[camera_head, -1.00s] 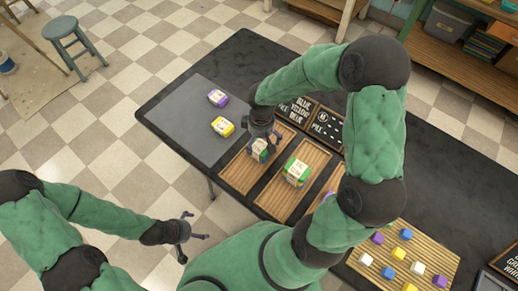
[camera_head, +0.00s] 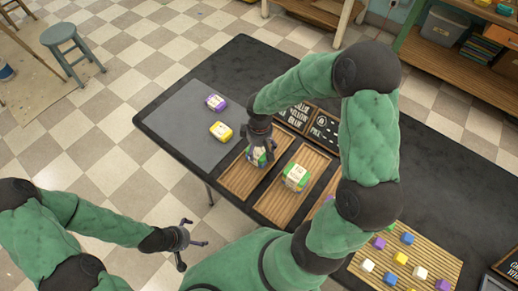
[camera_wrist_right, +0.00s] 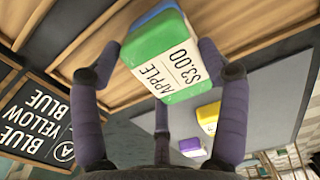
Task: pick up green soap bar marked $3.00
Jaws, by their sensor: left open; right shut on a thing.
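A green soap bar (camera_wrist_right: 150,38) with a white label reading APPLE $3.00 fills the top middle of the right wrist view. Blue shows on its far side. In the head view the soap (camera_head: 256,158) is partly hidden under my right gripper (camera_head: 262,149), over the leftmost wooden tray (camera_head: 238,182). My right gripper (camera_wrist_right: 163,88) is shut on this soap, with its fingers around the sides. I cannot tell whether the soap is clear of the tray. My left gripper (camera_head: 192,244) is open and empty, off the table's near side.
A yellow soap (camera_head: 221,131) and a purple soap (camera_head: 215,102) lie on the grey mat (camera_head: 185,125). A green-and-white soap stack (camera_head: 296,177) stands on the middle tray (camera_head: 283,203). Chalkboard signs (camera_head: 324,130) stand behind the trays. Small colored cubes (camera_head: 401,258) cover a board at right.

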